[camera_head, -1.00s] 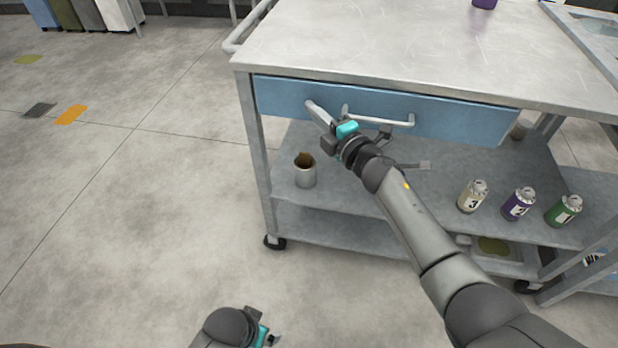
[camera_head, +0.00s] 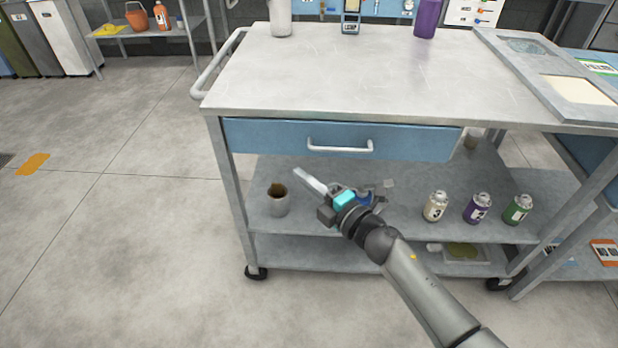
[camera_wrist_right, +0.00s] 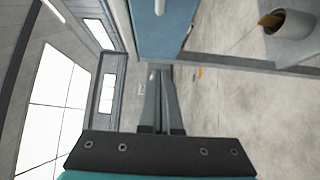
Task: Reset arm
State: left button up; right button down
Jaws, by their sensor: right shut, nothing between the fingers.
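My right gripper (camera_head: 310,181) is in front of the cart, below its blue drawer (camera_head: 258,138). Its fingers are together and empty, pointing up and left. In the right wrist view the shut fingers (camera_wrist_right: 160,100) show at the centre, with nothing between them. The drawer's silver handle (camera_head: 340,147) is above the gripper and apart from it. The drawer front looks shut. My left gripper is outside the head view now.
The grey cart top (camera_head: 350,75) is mostly clear. On the lower shelf stand a grey can (camera_head: 278,200) with brown contents and three numbered cans, beige (camera_head: 435,207), purple (camera_head: 478,208) and green (camera_head: 517,209). Open floor (camera_head: 110,220) lies left.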

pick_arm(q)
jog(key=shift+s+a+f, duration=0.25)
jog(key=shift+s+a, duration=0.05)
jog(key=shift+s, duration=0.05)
pick_arm(e)
jog(key=shift+s+d, duration=0.5)
jog(key=shift+s, duration=0.05)
